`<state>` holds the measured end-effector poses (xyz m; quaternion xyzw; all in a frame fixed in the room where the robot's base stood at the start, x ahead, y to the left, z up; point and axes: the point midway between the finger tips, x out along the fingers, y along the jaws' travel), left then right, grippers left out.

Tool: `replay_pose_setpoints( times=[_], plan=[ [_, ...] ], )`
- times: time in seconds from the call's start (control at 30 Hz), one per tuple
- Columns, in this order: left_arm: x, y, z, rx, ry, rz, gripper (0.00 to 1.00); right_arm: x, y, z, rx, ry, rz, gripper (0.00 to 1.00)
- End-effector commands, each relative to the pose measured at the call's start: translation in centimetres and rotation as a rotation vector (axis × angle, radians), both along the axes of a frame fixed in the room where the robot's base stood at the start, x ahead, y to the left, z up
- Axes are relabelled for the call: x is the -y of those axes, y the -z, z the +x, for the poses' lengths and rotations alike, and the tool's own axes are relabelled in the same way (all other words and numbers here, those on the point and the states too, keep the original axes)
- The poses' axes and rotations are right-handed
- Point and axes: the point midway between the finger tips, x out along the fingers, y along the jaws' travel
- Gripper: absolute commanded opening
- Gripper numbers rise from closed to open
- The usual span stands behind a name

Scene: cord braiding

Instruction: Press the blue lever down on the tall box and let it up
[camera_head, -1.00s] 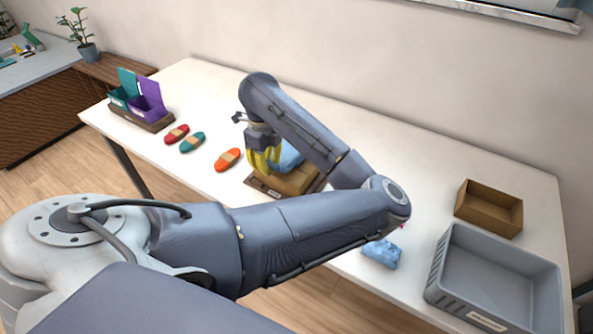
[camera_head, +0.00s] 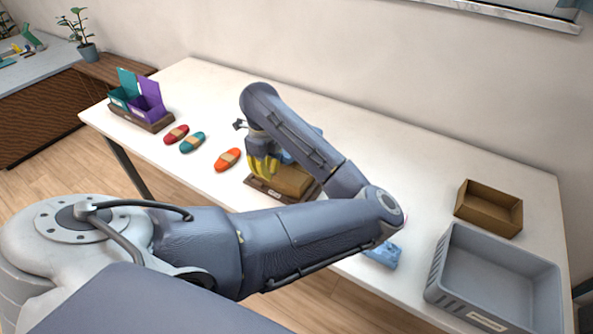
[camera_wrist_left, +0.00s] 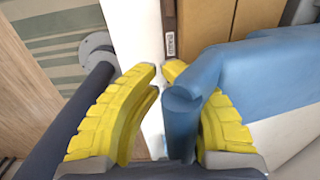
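The tall box (camera_head: 293,181) is tan-brown and sits on a dark brown base near the table's middle. Its blue lever (camera_head: 287,157) is largely hidden behind my left arm in the head view. In the left wrist view the blue lever (camera_wrist_left: 255,75) comes in from the right, and its rounded end lies between the fingers, by the right one. My left gripper (camera_head: 263,167), with yellow fingers, points down at the left side of the box. In the wrist view (camera_wrist_left: 160,75) a gap shows between its fingertips. Whether the fingers touch the lever is unclear. My right gripper is out of view.
Red, teal and orange oval pieces (camera_head: 228,159) lie left of the box. Teal and purple bins (camera_head: 148,105) stand at the far left. A blue object (camera_head: 384,254), a brown open box (camera_head: 488,210) and a grey crate (camera_head: 495,275) are on the right.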

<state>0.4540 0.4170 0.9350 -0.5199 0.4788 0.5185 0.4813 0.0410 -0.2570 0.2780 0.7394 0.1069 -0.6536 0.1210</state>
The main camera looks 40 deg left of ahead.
Motion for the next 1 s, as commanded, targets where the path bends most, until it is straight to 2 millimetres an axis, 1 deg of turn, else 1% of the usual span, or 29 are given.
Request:
replay_pose_setpoints(
  times=[0.03,0.2,1.0],
  plan=[
    [0.4,0.4,-0.1,-0.008,0.008,-0.002,0.00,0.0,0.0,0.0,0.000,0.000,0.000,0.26],
    [0.5,1.0,-0.1,-0.009,0.012,-0.002,0.00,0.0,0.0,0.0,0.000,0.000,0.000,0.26],
    [0.6,2.7,-0.1,-0.008,0.014,-0.001,0.00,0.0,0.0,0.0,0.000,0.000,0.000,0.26]
  ],
)
